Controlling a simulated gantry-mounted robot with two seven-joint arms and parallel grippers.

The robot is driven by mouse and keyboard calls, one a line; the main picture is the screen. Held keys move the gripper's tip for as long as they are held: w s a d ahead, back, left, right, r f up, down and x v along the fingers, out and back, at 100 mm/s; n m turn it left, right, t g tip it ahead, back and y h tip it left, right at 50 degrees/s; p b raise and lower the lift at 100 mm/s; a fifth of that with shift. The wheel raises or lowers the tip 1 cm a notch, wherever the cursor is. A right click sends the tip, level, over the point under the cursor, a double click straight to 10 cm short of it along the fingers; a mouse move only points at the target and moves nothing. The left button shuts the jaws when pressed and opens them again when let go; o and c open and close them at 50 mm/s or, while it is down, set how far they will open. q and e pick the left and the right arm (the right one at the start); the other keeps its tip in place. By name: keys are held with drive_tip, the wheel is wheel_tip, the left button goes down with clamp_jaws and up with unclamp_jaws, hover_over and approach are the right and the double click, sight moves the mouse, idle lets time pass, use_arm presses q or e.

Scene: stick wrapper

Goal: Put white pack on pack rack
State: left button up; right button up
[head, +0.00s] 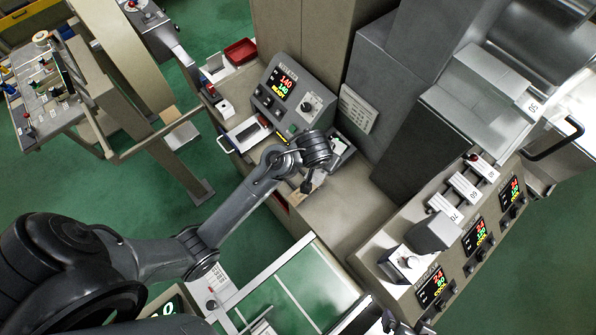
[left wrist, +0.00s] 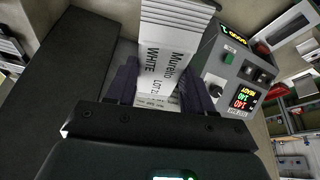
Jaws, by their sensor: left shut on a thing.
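My left gripper (head: 306,184) is over the beige bench in front of the small control box, at the end of the arm from the left. In the left wrist view, the dark fingers (left wrist: 161,92) are shut on the white pack (left wrist: 168,52), one on each side. The pack is printed "Murelto", "WHITE" and a lot number, and its far end has ridges. In the head view my wrist mostly hides the pack. I cannot tell for certain which fixture is the pack rack.
The control box (head: 285,94) with a lit display stands behind my left gripper, and a red tray (head: 240,51) lies beyond it. A tall dark grey cabinet (head: 408,135) is to the right. A sloped machine panel (head: 474,237) is at lower right. Bare bench (head: 345,210) lies between.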

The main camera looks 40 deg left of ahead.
use_arm(q)
wheel_tip(320, 180, down, 18)
drive_tip(key=s+a+m+h+b, duration=0.1)
drive_tip(key=s+a+m+b, duration=0.15)
drive_tip(key=b, duration=0.85)
drive_tip(key=shift+m, duration=0.25)
drive_tip(key=w+a+f+b, duration=0.1)
drive_tip(key=a+f, duration=0.1)
drive_tip(key=a, duration=0.1)
drive_tip(key=w+a+f+b, duration=0.1)
drive_tip(key=a+f, duration=0.1)
drive_tip(key=a, duration=0.2)
drive_tip(key=w+a+f, duration=0.1)
drive_tip(key=a+f, duration=0.1)
drive_tip(key=a, duration=0.2)
drive_tip(key=shift+a+f+b, duration=0.2)
drive_tip(key=shift+f+b, duration=0.1)
drive_tip(key=shift+b, duration=0.1)
drive_tip(key=shift+f+b, duration=0.65)
drive_tip(key=shift+f, duration=1.3)
drive_tip(key=shift+f, duration=0.2)
drive_tip(key=o, duration=1.1)
drive_tip(key=shift+r, duration=0.1)
